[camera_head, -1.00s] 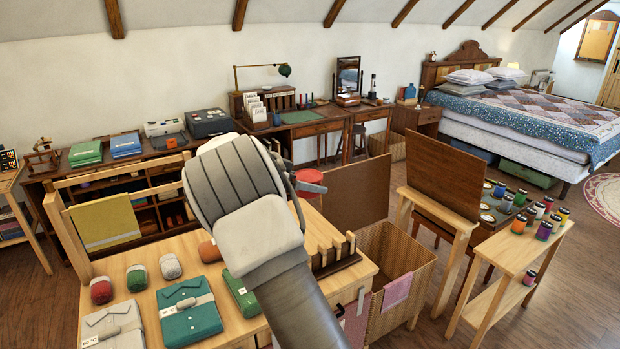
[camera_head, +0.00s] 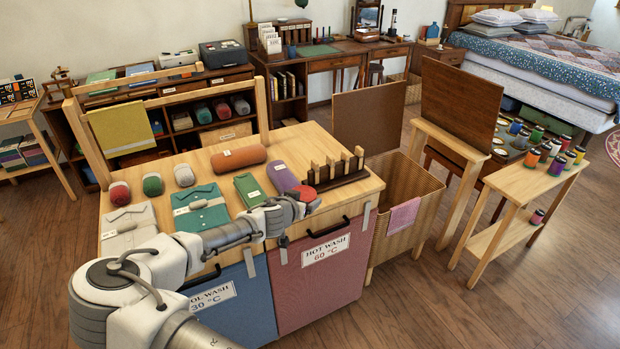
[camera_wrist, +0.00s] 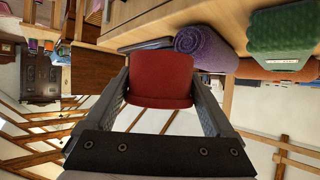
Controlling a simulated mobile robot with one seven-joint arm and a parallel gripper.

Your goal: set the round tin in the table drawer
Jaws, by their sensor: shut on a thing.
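My gripper (camera_wrist: 160,92) is shut on a red, rounded thing, which I take for the round tin (camera_wrist: 161,76). Only its side shows in the wrist view. In the head view my gripper (camera_head: 298,204) is small and partly hidden by my arm, with the red tin (camera_head: 304,192) at its tip. Desks with drawer fronts (camera_head: 330,64) stand by the back wall. I cannot tell which drawer is the table drawer.
The laundry table bears folded clothes, rolls and a dark slotted rack (camera_head: 336,178). A wicker hamper (camera_head: 405,200) stands to its right. Beyond are an upright brown panel (camera_head: 460,103) and a narrow bench (camera_head: 535,185) with coloured jars. Bare floor (camera_head: 440,300) lies at front right.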

